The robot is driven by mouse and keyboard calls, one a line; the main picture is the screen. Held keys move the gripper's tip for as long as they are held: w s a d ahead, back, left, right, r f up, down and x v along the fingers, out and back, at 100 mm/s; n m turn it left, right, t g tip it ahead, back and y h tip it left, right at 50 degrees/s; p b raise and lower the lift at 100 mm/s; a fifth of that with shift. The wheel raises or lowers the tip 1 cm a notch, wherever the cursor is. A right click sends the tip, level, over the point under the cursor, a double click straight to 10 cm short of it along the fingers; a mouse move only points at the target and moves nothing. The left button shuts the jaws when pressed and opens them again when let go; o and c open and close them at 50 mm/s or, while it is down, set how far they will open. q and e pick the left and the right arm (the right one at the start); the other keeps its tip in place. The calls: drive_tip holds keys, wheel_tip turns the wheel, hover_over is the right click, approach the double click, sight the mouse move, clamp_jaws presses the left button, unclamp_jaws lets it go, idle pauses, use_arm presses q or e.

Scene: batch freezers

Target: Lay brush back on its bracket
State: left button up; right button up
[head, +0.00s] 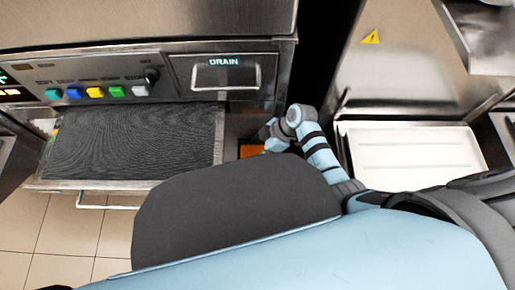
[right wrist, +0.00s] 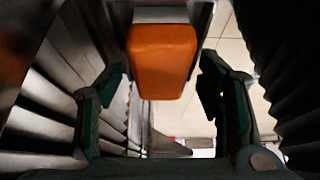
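An orange block (right wrist: 162,62), which may be part of the brush, shows upright in the right wrist view, with a grey metal piece (right wrist: 160,15) at its upper end. I cannot tell whether that piece is the bracket. My right gripper (right wrist: 163,98) is open, with a dark green finger on each side of the block and visible gaps between. In the head view my right gripper (head: 270,140) is small and partly hidden by my own body, beside an orange patch (head: 250,150) right of the grey mat. No bristles show. My left gripper is not in view.
A steel machine with coloured buttons (head: 95,92) and a drawer marked DRAIN (head: 225,75) stands at the left. A dark ribbed mat (head: 135,140) lies on a shelf below it, with a bar handle (head: 105,206). A white tray (head: 410,155) sits at the right.

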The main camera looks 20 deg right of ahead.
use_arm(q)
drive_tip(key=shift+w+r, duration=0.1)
use_arm(e)
drive_tip(key=shift+r, duration=0.1)
drive_tip(key=p+v, duration=0.3)
drive_tip(key=v, duration=0.2)
drive_tip(key=shift+r, duration=0.25)
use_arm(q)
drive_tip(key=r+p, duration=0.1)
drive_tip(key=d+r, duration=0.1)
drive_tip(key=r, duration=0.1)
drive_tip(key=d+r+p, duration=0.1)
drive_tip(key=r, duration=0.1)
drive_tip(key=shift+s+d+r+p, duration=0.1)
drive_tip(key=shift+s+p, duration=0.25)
use_arm(e)
drive_tip(key=v, duration=0.6)
drive_tip(key=shift+d+r, duration=0.25)
drive_tip(key=shift+d, duration=0.05)
drive_tip(key=shift+s, duration=0.1)
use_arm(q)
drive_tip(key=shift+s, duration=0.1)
use_arm(e)
drive_tip(key=shift+s, duration=0.1)
